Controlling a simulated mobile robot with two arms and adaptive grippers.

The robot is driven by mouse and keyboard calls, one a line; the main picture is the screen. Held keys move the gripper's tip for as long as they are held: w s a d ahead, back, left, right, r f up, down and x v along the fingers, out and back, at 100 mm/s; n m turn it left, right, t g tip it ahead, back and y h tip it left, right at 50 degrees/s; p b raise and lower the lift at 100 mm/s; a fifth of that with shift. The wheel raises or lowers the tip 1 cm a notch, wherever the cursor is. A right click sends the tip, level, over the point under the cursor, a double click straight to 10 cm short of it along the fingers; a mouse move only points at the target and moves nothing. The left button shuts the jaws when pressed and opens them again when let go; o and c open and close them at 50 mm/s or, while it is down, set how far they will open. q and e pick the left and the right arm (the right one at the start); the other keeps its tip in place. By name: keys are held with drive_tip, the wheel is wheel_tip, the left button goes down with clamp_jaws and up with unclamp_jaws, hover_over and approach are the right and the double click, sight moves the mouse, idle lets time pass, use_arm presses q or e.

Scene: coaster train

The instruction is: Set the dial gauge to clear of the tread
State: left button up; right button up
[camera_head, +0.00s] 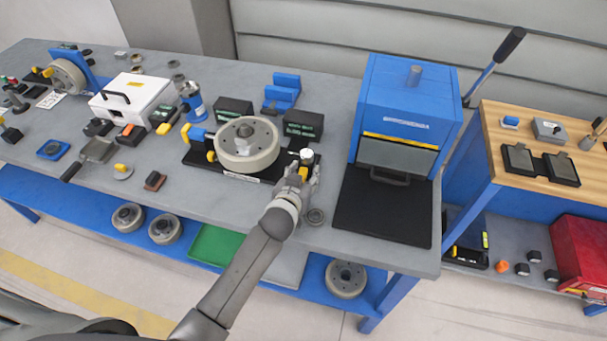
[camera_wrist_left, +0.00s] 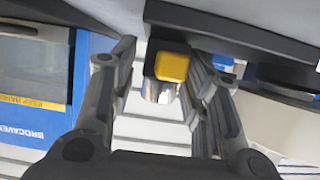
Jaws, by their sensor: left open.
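A pale wheel (camera_head: 247,160) with a grey hub lies on a black base plate (camera_head: 200,160) on the grey bench. At the plate's right end is a small white-topped part (camera_head: 307,155), likely the dial gauge; its face is too small to read. My left gripper (camera_head: 301,174) is at this part, with a bit of yellow showing by the fingers. In the left wrist view, my open left gripper (camera_wrist_left: 160,82) has a yellow block (camera_wrist_left: 172,66) and a silver cylinder (camera_wrist_left: 158,93) between its fingers. Contact with the fingers cannot be told. My right gripper is out of view.
A blue press-like box (camera_head: 408,100) with a black mat (camera_head: 382,215) stands right of the gripper. Two black boxes (camera_head: 303,124) (camera_head: 233,108) sit behind the wheel. A small grey ring (camera_head: 316,216) lies near the bench's front edge. A white case (camera_head: 133,98) stands left.

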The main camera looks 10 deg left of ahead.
use_arm(q)
drive_tip(key=shift+a, duration=0.1)
drive_tip(key=shift+s, duration=0.2)
drive_tip(key=v, duration=1.1)
drive_tip(key=shift+s+r, duration=0.25)
